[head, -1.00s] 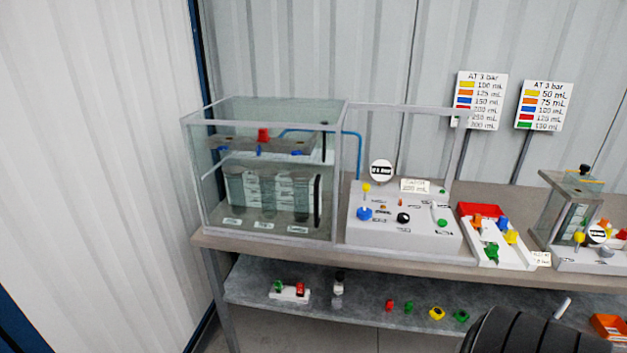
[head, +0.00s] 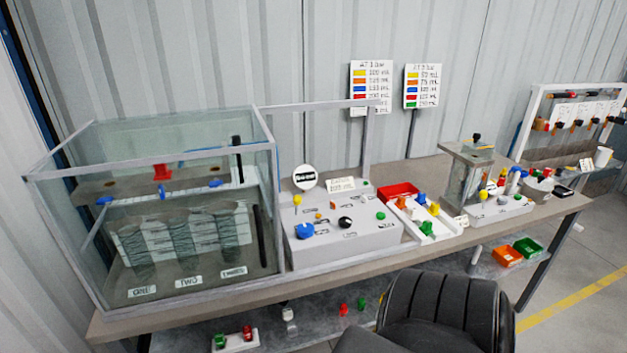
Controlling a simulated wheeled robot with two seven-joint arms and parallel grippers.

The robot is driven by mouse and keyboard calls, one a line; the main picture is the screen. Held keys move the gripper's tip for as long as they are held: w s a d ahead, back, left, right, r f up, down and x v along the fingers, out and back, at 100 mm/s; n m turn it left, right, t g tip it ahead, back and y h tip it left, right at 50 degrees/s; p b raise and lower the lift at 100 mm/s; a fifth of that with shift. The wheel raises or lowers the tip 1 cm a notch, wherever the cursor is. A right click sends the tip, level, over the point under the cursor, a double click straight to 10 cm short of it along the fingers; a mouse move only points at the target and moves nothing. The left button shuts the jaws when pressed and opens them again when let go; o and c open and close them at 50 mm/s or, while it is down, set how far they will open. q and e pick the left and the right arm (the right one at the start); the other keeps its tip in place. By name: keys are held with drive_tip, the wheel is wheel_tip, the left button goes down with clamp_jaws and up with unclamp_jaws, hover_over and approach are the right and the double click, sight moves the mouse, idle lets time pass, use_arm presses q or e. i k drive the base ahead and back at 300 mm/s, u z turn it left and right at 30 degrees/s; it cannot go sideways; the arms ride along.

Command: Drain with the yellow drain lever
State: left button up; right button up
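A grey control box (head: 345,243) stands on the bench right of a glass tank (head: 180,205). A small yellow-topped lever (head: 297,200) stands upright at its left rear, by a round white gauge (head: 305,178). A blue knob (head: 305,231), a black knob (head: 345,222) and a green knob (head: 381,216) are on the same box. The tank holds several clear containers above labels, one reading TWO (head: 188,282). A smaller unit further right also has a yellow part (head: 483,195); I cannot tell which yellow part is the drain lever. Neither gripper is in view.
A tray of coloured parts (head: 428,220) sits right of the control box. The lower shelf holds small parts and orange (head: 507,256) and green bins. Two colour charts (head: 371,88) stand behind. Open floor lies at right.

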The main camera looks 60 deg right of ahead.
sight(297, 199)
drive_tip(key=z, duration=0.7)
drive_tip(key=i, duration=0.65)
drive_tip(key=z, duration=0.7)
